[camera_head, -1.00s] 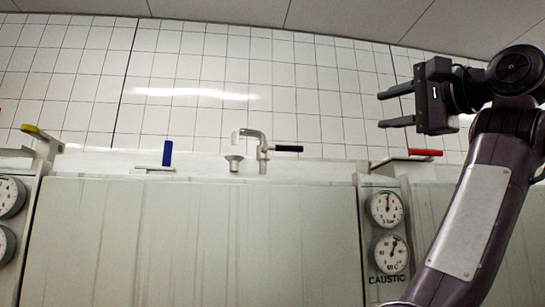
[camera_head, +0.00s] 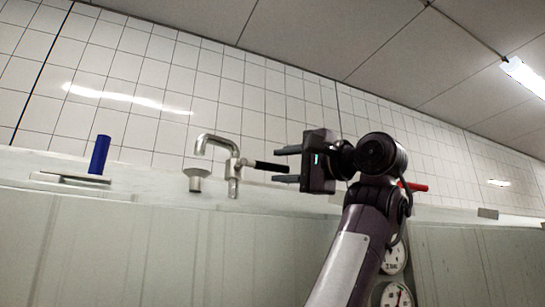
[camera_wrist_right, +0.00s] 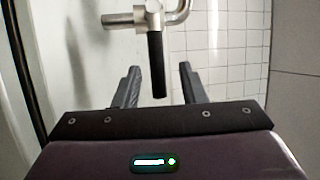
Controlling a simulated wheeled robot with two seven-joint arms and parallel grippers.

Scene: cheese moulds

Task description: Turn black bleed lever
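The black bleed lever (camera_head: 270,166) sticks out to the right from a metal valve with a curved spout (camera_head: 217,141). My right gripper (camera_head: 287,165) is open, and its two fingers point left at the lever's free end, one above and one below it in the head view. In the right wrist view the black lever (camera_wrist_right: 157,65) points down toward the gripper (camera_wrist_right: 158,85), its tip between the open fingertips. I see no clear contact. My left gripper is not in view.
A red handle (camera_head: 414,187) shows just behind my right arm. A funnel-like cup (camera_head: 196,179) is below the spout.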

